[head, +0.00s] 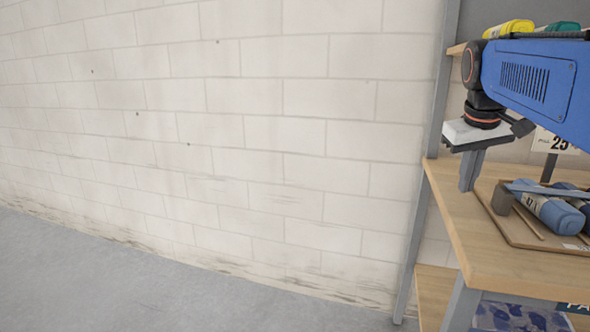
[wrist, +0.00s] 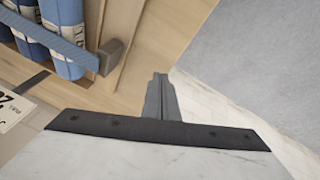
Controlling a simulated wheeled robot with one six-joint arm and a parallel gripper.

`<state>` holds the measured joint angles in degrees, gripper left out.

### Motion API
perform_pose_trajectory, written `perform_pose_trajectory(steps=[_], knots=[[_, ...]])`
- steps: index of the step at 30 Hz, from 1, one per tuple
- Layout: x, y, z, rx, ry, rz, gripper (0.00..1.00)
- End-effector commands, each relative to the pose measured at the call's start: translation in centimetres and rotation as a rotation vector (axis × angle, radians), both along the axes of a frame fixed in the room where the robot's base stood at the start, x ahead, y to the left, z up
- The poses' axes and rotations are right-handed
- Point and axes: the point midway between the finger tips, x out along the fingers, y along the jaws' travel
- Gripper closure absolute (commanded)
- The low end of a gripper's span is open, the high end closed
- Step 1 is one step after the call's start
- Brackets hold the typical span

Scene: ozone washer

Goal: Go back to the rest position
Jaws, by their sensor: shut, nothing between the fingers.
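My gripper (head: 471,185) is at the left end of the wooden shelf in the head view, under the blue arm link. Its grey fingers point down, together and empty. In the wrist view the fingers (wrist: 159,78) also show shut, past the dark edge of the white mount. They look close above the shelf board (head: 480,232); I cannot tell whether they touch it. Blue packages (head: 552,212) lie on a brown tray (head: 518,234) to the right of the gripper, partly cut off by the picture's edge.
A price sign (head: 557,143) stands behind the tray. Yellow (head: 508,29) and green (head: 560,27) packages are on the upper shelf. A grey upright (head: 440,100) stands behind the gripper. Blue-patterned goods (head: 515,318) are below. The floor (head: 120,275) beside the brick wall is clear.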

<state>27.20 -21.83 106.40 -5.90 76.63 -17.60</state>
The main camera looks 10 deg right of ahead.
Motion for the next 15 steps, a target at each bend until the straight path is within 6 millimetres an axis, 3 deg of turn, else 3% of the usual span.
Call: perform_pose_trajectory(steps=[1, 6, 15], knots=[[-0.6, 2.3, -1.6, 0.009, -0.013, 0.026, 1.00], [-2.5, 8.3, -7.2, 0.048, -0.057, 0.082, 1.00], [-7.9, 16.7, -17.7, 0.128, -0.120, 0.167, 1.00]])
